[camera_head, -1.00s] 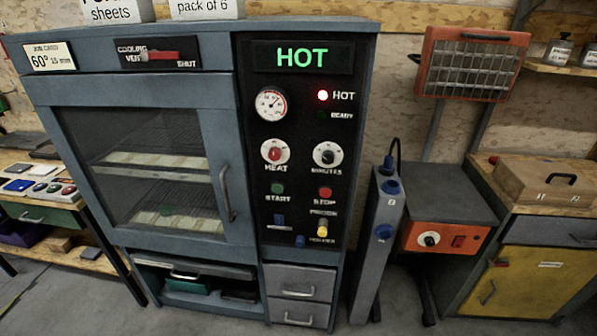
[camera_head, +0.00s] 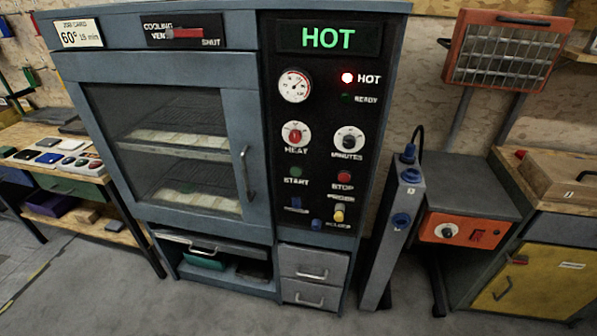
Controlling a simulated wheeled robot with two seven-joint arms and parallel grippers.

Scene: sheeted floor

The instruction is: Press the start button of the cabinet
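The cabinet (camera_head: 165,70) is a grey-blue oven with a glass door, shut, with sheets on racks inside. Its black control panel is on the right side. The green start button (camera_head: 296,173) sits left of the red stop button (camera_head: 344,177), under the heat knob (camera_head: 296,135) and minutes knob (camera_head: 349,140). The display (camera_head: 328,38) reads HOT in green. The red HOT lamp (camera_head: 347,77) is lit; the READY lamp (camera_head: 346,98) is dark. A dial gauge (camera_head: 295,86) is above the heat knob. Neither of my grippers is in view.
A job card (camera_head: 79,34) reads 60°, with a cooling vent slider (camera_head: 185,33) at SHUT. A grey upright unit (camera_head: 398,235) stands right of the cabinet, beside an orange heater (camera_head: 508,50). A bench (camera_head: 130,212) stands left. Floor in front is clear.

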